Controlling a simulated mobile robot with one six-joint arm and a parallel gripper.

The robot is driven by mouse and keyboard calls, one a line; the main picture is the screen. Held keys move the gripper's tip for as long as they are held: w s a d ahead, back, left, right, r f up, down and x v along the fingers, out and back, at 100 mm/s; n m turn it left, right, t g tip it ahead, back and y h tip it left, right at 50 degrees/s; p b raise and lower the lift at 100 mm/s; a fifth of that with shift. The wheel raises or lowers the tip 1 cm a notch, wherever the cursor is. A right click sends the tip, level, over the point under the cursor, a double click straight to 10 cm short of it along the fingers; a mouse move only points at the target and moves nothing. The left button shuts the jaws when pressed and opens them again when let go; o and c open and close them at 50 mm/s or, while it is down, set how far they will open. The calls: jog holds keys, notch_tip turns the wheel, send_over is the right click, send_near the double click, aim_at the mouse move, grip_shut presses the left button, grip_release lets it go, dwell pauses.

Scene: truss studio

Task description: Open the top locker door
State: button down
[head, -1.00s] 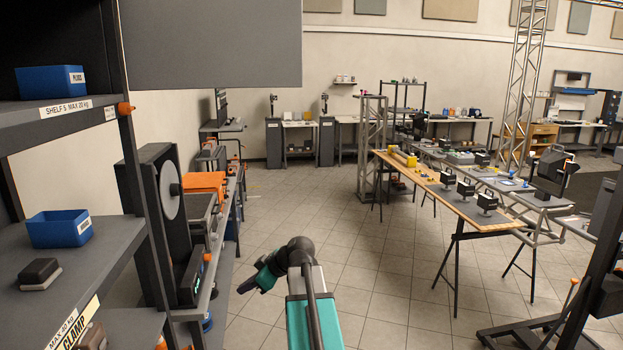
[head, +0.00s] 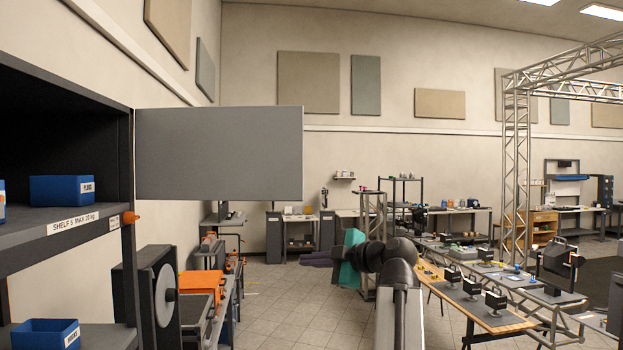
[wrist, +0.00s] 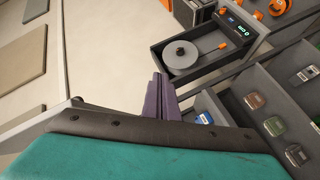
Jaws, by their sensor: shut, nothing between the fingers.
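The top locker door (head: 218,153) is a flat grey panel at the left of the head view. It stands swung out from the shelf unit's upright, and the dark top compartment (head: 60,135) shows open beside it. My gripper (head: 308,258) is below and to the right of the door in the head view, pointing left, with a gap in the picture between them. Its purple fingers are together and empty, and they also show in the wrist view (wrist: 157,95). I cannot make out a handle on the door.
A blue bin (head: 62,189) sits in the top compartment, with another blue bin (head: 45,334) below. An orange knob (head: 131,218) juts from the upright. A spool device (head: 160,300) stands beyond it. Work tables (head: 480,305) stand at right; floor between is clear.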

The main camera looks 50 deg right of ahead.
jog(key=s+a+r+n+t, duration=0.1)
jog(key=s+r, duration=0.3)
jog(key=r, duration=0.3)
jog(key=s+a+r+n+t+p, duration=0.1)
jog(key=s+r+n, duration=0.1)
jog(key=s+r, duration=0.2)
jog(key=s+a+r+n+h, duration=0.1)
jog(key=s+r, duration=0.3)
jog(key=r, duration=0.6)
jog(key=shift+r+n+t, duration=0.15)
jog(key=shift+n+t, duration=0.25)
jog(key=shift+n, duration=0.3)
jog(key=b, duration=0.4)
send_near(299, 175)
jog(key=w+a, duration=0.3)
jog(key=shift+w+d+h+p, duration=0.15)
jog(key=shift+w+d+p, duration=0.25)
jog(key=shift+w+d, duration=0.3)
jog(key=shift+w+d+h+p, duration=0.15)
jog(key=shift+w+d+p, duration=0.3)
jog(key=shift+d, duration=0.4)
